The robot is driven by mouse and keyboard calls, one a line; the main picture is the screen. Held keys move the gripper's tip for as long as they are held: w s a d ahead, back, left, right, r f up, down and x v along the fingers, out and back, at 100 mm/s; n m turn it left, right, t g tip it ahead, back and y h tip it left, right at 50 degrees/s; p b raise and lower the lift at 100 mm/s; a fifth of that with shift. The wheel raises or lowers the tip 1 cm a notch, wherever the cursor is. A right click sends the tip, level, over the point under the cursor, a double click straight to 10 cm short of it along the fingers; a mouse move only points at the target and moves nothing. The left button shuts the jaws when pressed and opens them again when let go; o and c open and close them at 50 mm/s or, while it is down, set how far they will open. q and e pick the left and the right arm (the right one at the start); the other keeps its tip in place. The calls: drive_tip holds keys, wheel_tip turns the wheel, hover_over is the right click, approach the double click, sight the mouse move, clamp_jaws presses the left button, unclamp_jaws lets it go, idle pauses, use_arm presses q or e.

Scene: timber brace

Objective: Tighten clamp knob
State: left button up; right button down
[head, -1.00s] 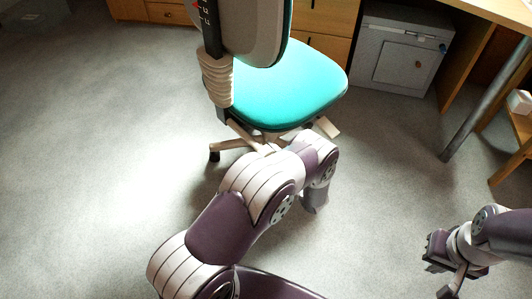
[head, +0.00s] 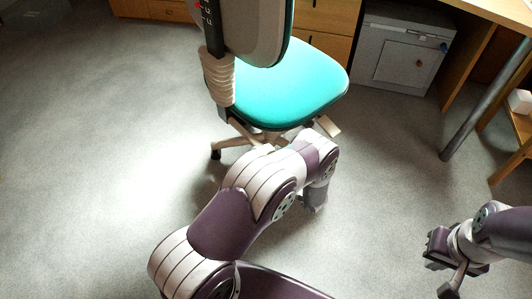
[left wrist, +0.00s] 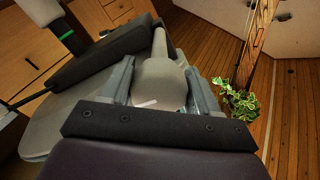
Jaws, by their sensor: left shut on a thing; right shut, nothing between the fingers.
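My left gripper (head: 314,203) hangs low in front of the chair base in the head view, mostly hidden by my own wrist. In the left wrist view, its two grey fingers (left wrist: 160,88) are shut on a rounded beige-grey piece (left wrist: 160,78) with a narrow stem pointing away. This piece may be the clamp knob, but I cannot tell for sure. No clamp or timber shows clearly in the head view. My right gripper (head: 438,250) is shut and empty above the floor at the right edge.
An office chair with a turquoise seat (head: 290,88) stands just beyond my left arm. A grey cabinet (head: 400,52) and a desk with a metal leg (head: 485,100) are at the back right. A leafy plant (left wrist: 240,102) shows in the left wrist view. The left floor is clear.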

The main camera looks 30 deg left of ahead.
use_arm(q)
drive_tip(key=shift+s+m, duration=0.2)
drive_tip(key=shift+m, duration=1.4)
drive_tip(key=shift+a+f, duration=0.1)
drive_tip(key=o, duration=1)
drive_tip(key=shift+d+p, duration=0.35)
drive_tip(key=shift+d, duration=0.15)
drive_tip(key=p+v, duration=0.2)
drive_tip(key=v, duration=0.9)
drive_tip(key=shift+s+d, duration=0.3)
